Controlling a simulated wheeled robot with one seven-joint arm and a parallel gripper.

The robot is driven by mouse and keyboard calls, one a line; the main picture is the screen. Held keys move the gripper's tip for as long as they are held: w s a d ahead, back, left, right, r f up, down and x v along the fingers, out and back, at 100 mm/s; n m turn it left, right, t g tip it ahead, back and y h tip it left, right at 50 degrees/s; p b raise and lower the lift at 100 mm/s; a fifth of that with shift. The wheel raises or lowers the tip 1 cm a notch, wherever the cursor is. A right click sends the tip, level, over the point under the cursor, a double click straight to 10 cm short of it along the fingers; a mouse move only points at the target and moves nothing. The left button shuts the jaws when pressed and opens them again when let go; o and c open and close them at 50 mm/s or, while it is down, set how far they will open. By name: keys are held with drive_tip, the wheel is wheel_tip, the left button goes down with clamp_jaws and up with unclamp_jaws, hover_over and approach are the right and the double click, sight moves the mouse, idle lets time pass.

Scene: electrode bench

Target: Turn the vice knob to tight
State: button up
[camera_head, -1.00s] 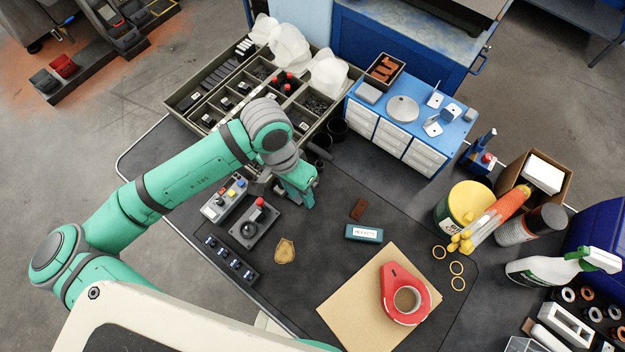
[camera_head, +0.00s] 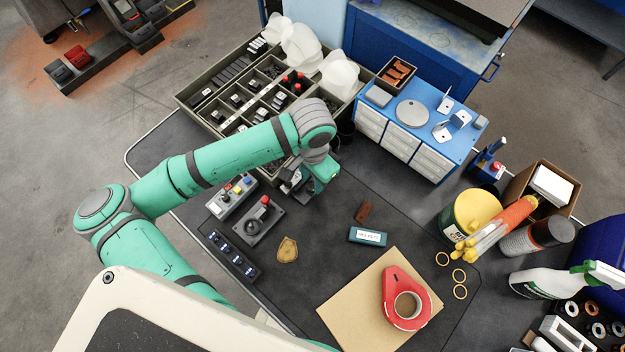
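I cannot make out any label naming the vice knob. A grey control box (camera_head: 272,222) on the mat has a black round dial (camera_head: 253,227) and a red knob (camera_head: 265,200). A small blue device (camera_head: 485,155) with a red part stands at the right, beside the blue cabinet; I cannot tell if it is a vice. My gripper (camera_head: 292,187) is above the mat, up and right of the grey box and apart from its dial. It is seen from above and partly hidden by my wrist; its finger gap is not clear.
A button box (camera_head: 231,197) and a black switch strip (camera_head: 229,257) lie beside the grey box. A divided tray (camera_head: 190,98) and blue cabinet (camera_head: 425,125) stand behind. A tan badge (camera_head: 287,249), teal box (camera_head: 367,236) and red tape dispenser (camera_head: 392,285) lie in front.

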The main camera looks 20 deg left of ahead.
drive_tip(key=shift+f, duration=0.95)
drive_tip(key=c, duration=0.8)
drive_tip(key=shift+m, duration=0.8)
drive_tip(key=o, duration=0.8)
drive_tip(key=shift+r, duration=0.15)
